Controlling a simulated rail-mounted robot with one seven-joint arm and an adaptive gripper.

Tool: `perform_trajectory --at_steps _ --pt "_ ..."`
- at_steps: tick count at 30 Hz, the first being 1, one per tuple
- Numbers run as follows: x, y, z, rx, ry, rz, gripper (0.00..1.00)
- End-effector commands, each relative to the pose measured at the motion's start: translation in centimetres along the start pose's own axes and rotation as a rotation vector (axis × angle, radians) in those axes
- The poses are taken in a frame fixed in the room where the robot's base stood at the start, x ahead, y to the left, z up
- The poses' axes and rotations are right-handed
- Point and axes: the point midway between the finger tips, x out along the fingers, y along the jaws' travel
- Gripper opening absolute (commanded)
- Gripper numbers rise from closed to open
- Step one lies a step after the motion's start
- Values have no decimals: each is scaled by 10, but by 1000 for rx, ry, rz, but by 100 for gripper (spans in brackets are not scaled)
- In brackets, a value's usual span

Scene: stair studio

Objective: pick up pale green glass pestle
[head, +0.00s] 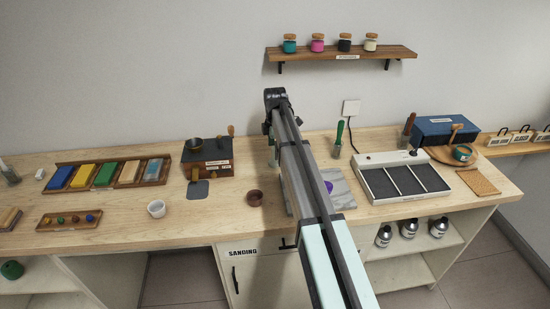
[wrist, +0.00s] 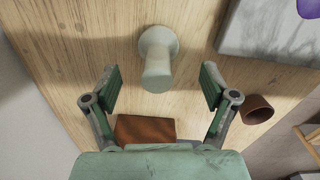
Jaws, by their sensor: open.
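The pale green glass pestle (wrist: 158,62) is in the wrist view, on the wood worktop. It has a wide round end and a narrower stem pointing down the picture; it seems to stand upright. My gripper (wrist: 160,84) is open, with one green-padded finger to the left of the pestle and one to the right. Neither finger touches it, and clear gaps show on both sides.
A brown block (wrist: 146,130) lies below the pestle in the wrist view. A small brown cup (wrist: 257,109) is at the right, and a grey marble slab (wrist: 262,32) at upper right. In the head view, a divided tray (head: 368,188) stands right of my arm.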

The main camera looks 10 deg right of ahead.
Motion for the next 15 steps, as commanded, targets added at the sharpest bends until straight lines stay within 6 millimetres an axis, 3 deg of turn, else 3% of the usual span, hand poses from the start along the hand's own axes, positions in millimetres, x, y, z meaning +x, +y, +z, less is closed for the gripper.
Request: perform_trajectory --at_steps 15 --pt "48 2 3 1 0 0 84"
